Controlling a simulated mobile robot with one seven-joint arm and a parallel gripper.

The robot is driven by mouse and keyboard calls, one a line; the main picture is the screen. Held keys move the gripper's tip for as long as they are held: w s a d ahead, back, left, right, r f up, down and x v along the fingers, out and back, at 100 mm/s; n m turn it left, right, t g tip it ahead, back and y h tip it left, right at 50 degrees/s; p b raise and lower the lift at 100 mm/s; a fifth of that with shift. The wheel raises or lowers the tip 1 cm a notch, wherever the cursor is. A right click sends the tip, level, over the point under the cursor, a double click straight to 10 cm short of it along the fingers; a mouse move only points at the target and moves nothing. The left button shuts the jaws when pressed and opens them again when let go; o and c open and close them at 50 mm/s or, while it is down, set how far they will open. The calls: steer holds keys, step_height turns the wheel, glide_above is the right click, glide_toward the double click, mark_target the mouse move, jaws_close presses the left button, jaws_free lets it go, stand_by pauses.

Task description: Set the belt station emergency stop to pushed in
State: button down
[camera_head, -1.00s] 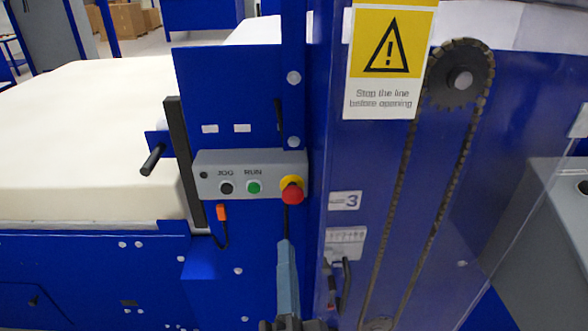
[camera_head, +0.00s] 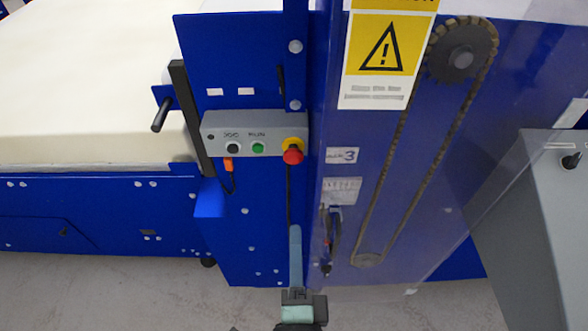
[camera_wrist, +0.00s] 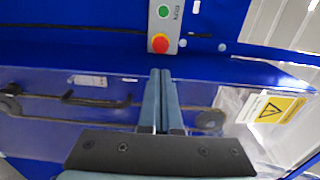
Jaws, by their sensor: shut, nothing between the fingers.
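The emergency stop (camera_head: 293,156) is a red mushroom button on a yellow collar, at the right end of a grey control box (camera_head: 215,135) on the blue machine. In the wrist view the emergency stop (camera_wrist: 160,43) is just beyond my fingertips, slightly left of them. My gripper (camera_head: 295,232) is below the button in the head view, its fingers pointing up toward it. In the wrist view my gripper (camera_wrist: 163,74) has its two blue-grey fingers together with nothing between them. A gap shows between the fingertips and the button. I cannot tell whether the button is pushed in.
The green button (camera_head: 258,148) and dark button (camera_head: 233,149) sit left of the stop. A clear guard (camera_head: 420,180) covers a chain right of my gripper, with a warning sign (camera_head: 384,50) above.

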steer(key=p, duration=0.4)
glide_toward(294, 161)
steer(key=w, duration=0.5)
steer(key=shift+w+r, duration=0.1)
steer(key=shift+w, duration=0.85)
